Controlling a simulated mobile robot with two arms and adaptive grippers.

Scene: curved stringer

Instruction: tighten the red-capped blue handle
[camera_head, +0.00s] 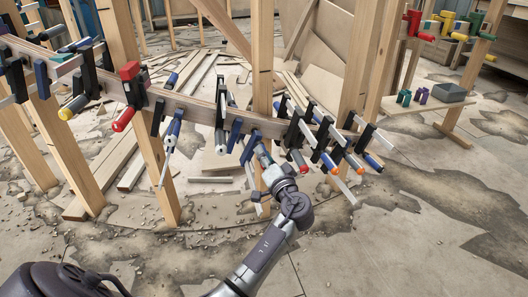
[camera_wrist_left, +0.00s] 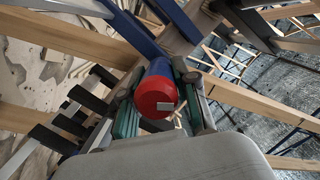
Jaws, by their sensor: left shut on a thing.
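The red-capped blue handle (camera_wrist_left: 160,88) is in the middle of the left wrist view, its round red end facing the camera. My left gripper (camera_wrist_left: 158,104) has its green-lined fingers on both sides of the handle and is shut on it. In the head view my left gripper (camera_head: 265,158) is at the lower edge of the curved wooden stringer (camera_head: 185,101), among the clamps right of centre. There the gripper mostly hides the handle. My right gripper is in neither view.
Other clamps crowd the stringer, including an orange-tipped one (camera_head: 329,162) to the right and a red-handled one (camera_head: 124,118) to the left. Upright wooden posts (camera_head: 262,60) stand close by. A bench (camera_head: 430,105) with a grey box stands at the right. Debris covers parts of the floor.

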